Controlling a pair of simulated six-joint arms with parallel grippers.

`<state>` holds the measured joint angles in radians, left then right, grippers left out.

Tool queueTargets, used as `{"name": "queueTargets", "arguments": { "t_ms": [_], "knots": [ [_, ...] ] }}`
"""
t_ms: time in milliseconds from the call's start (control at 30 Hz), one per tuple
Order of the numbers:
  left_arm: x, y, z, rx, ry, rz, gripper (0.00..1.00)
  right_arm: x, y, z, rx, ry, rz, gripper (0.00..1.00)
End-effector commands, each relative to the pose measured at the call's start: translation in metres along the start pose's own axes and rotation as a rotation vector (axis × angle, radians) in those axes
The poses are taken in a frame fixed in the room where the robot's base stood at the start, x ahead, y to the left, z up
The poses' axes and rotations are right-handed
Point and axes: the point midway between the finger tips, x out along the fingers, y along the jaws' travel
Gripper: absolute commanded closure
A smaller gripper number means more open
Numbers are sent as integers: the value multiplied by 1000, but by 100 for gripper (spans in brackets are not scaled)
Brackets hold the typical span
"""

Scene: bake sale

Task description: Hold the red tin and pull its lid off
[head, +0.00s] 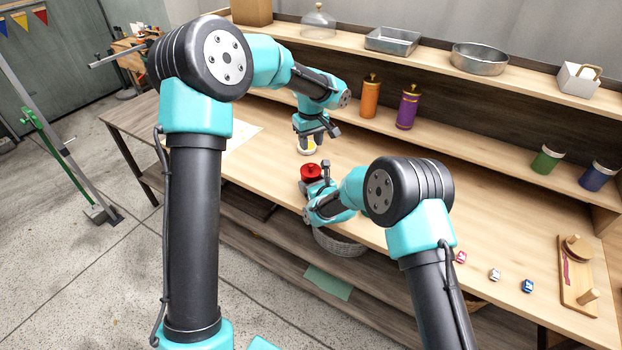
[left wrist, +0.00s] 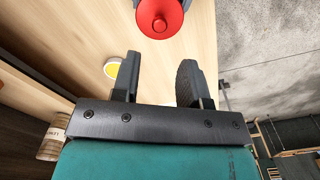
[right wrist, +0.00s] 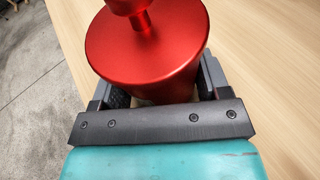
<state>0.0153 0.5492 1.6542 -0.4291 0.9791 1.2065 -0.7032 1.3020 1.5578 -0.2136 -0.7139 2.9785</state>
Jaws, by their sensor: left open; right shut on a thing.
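The red tin (head: 311,171) stands upright near the front edge of the table. Its lid (right wrist: 145,45) with a round knob appears seated on top. My right gripper (right wrist: 160,90) is shut around the tin's body below the lid. It also shows in the head view (head: 315,184). My left gripper (left wrist: 158,80) is open and empty, above the table and behind the tin in the head view (head: 308,146). In the left wrist view the red lid (left wrist: 160,17) lies beyond the fingertips, apart from them.
A small white and yellow round item (left wrist: 112,68) is below my left gripper. Orange (head: 370,96) and purple (head: 407,108) canisters stand behind on the lower shelf. A basket (head: 340,243) sits below the table's front edge. A wooden board (head: 577,285) lies far right.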

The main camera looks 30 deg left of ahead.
Motion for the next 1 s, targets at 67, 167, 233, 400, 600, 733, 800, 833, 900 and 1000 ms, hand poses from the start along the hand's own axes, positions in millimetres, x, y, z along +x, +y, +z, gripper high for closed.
{"name": "queueTargets", "arguments": {
  "t_ms": [67, 167, 233, 400, 600, 733, 800, 833, 900, 1000],
  "knots": [
    [0, 0, 0, 0, 0, 1, 60, 0, 0, 0, 0, 0, 0, 44],
    [0, 0, 0, 0, -1, 2, 60, 0, 0, 0, 0, 0, 0, 44],
    [1, 0, 0, 0, -1, 2, 60, 0, 0, 0, 0, 0, 0, 44],
    [8, 0, 0, 1, -1, 1, 60, 0, 0, 0, 0, 0, 0, 44],
    [27, 0, 0, 1, -3, 0, 60, 0, 0, 0, 0, 0, 0, 44],
    [42, 0, 0, 0, -3, 0, 60, 0, 0, 0, 0, 0, 0, 44],
    [51, 0, 0, 0, -3, 1, 60, 0, 0, 0, 0, 0, 0, 44],
    [54, 0, 0, 1, -2, 1, 60, 0, 0, 0, 0, 0, 0, 44],
    [62, 0, 0, 1, -2, 0, 60, 0, 0, 0, 0, 0, 0, 44],
    [73, 0, 0, 1, -3, 1, 60, 0, 0, 0, 0, 0, 0, 44]
  ]
}}
